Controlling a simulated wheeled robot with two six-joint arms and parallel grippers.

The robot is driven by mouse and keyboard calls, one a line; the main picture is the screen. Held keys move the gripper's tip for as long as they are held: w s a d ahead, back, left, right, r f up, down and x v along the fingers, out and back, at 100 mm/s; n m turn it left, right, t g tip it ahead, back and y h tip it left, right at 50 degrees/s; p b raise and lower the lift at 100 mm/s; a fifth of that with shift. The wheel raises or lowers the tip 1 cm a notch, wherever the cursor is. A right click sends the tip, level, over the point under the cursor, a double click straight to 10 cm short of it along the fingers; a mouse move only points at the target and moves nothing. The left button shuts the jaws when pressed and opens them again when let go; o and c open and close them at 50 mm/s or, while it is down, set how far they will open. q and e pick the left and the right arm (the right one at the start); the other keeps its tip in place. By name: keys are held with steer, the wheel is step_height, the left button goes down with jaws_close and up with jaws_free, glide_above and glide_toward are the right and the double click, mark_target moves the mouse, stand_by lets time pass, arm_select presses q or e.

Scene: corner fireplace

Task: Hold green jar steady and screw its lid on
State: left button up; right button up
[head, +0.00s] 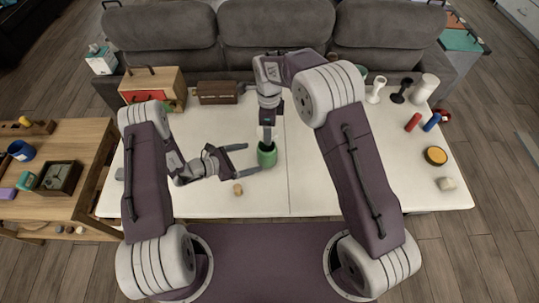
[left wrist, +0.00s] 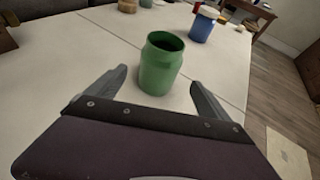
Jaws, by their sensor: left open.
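The green jar (head: 267,156) stands upright on the white table. In the left wrist view the green jar (left wrist: 160,66) has an open, dark mouth with no lid on it. My left gripper (head: 247,159) is open, with its fingers reaching toward the jar from the left. In the left wrist view the jar is between the fingertips (left wrist: 158,77), with a gap on each side. My right gripper (head: 268,133) points down and overlaps the jar's top in the head view. I cannot tell its height or whether it holds anything. I cannot pick out the jar's lid.
A small tan piece (head: 238,189) lies near the front edge. A brown chest (head: 217,92) and a wooden box (head: 152,86) stand at the back left. Red (head: 412,122) and blue (head: 431,122) cylinders and a yellow-topped round item (head: 435,156) are at the right. The table's right middle is clear.

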mark_target(274, 152)
steer(key=shift+s+a, duration=0.1)
steer(key=shift+s, duration=0.05)
arm_select(q)
steer(key=shift+w+d, duration=0.1)
steer(key=shift+w, duration=0.05)
arm_select(e)
steer(key=shift+a, duration=0.1)
arm_select(q)
steer(key=x, duration=1.1)
steer(key=shift+w+d+f, duration=0.15)
steer(key=shift+d+f, duration=0.05)
steer(key=shift+d, duration=0.05)
steer(key=shift+c, duration=0.3)
jaws_close()
arm_select(e)
steer(key=shift+f, duration=2.45)
